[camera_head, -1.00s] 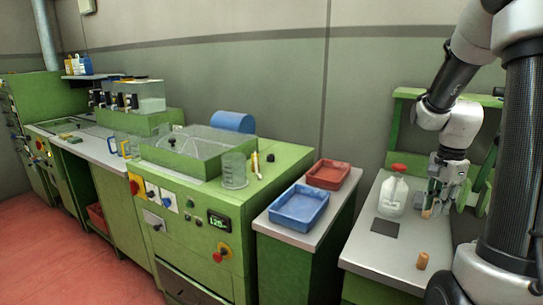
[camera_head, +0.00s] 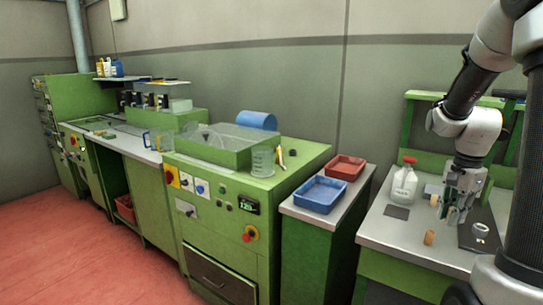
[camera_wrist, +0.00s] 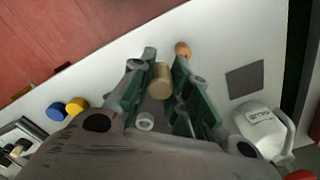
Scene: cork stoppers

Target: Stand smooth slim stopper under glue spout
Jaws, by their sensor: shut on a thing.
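My gripper (camera_head: 456,213) is low over the grey bench top. In the wrist view its green-padded fingers (camera_wrist: 158,92) are shut on a slim tan cork stopper (camera_wrist: 161,76). A second, orange-tan stopper (camera_head: 429,237) stands on the bench in front of my gripper; it also shows beyond the fingertips in the wrist view (camera_wrist: 183,48). A white glue jug with a red cap (camera_head: 404,187) stands left of my gripper; its lettering shows in the wrist view (camera_wrist: 262,128). I cannot make out the glue spout clearly. A small white ring (camera_wrist: 145,121) shows between the fingers.
A dark square (camera_head: 397,212) lies on the bench by the jug. A dark plate with a white round part (camera_head: 480,230) is at the right. Blue (camera_head: 321,194) and red (camera_head: 346,167) trays sit on the side stand. Blue (camera_wrist: 55,111) and yellow (camera_wrist: 77,105) round pieces show in the wrist view.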

